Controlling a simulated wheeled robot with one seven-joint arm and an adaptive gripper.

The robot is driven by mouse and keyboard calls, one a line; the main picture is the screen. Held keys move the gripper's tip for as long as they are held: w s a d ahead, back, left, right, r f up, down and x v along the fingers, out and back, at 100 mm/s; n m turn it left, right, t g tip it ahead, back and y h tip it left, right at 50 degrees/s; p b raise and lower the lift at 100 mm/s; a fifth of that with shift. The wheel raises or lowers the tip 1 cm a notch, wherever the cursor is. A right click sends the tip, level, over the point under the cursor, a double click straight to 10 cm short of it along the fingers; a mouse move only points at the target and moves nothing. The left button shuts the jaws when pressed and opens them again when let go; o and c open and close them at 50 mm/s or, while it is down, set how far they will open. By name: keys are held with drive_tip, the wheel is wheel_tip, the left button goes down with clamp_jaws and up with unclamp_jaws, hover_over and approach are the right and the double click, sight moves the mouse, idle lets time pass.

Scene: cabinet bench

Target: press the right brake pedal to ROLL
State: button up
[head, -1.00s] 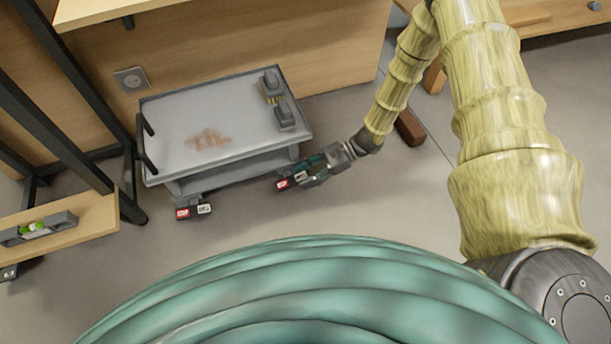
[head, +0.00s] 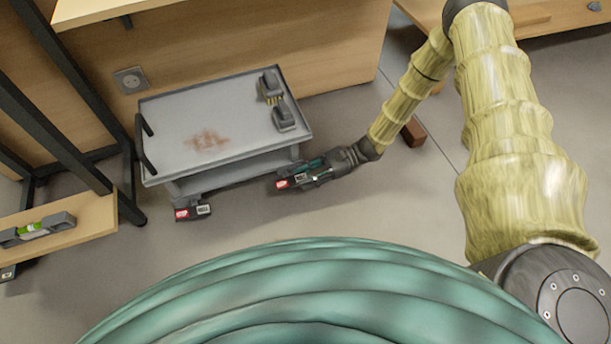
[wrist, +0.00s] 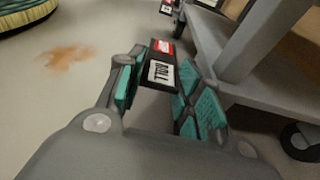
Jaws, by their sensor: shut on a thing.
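The grey cart (head: 185,110) has two brake pedals low on its near side. The right brake pedal (head: 284,184) carries a red label and a white label; in the wrist view the white one reads ROLL (wrist: 160,73). My gripper (head: 305,174) is at this pedal, low beside the cart's right corner. In the wrist view its teal-padded fingers (wrist: 163,95) lie on either side of the pedal, shut on it. The left brake pedal (head: 192,212), also with red and white labels, stands apart from my gripper. The pedal's tilt is hard to tell.
The cart top holds dark grey items (head: 276,97) at its right end and a brown stain. A black-legged table with a wooden shelf (head: 85,220) stands at left. A wooden panel (head: 340,50) is behind. The floor in front of the cart is clear.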

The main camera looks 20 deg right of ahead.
drive_tip(key=shift+f+y+b, duration=0.65)
drive_tip(key=shift+y+b, duration=0.4)
drive_tip(key=shift+y, duration=0.15)
drive_tip(key=shift+a+y, duration=0.1)
drive_tip(key=shift+y, duration=0.2)
drive_tip(key=o, duration=0.7)
drive_tip(key=shift+o, duration=0.2)
drive_tip(key=d, duration=1.2)
drive_tip(key=shift+w+f, duration=0.2)
drive_tip(key=shift+w, duration=0.05)
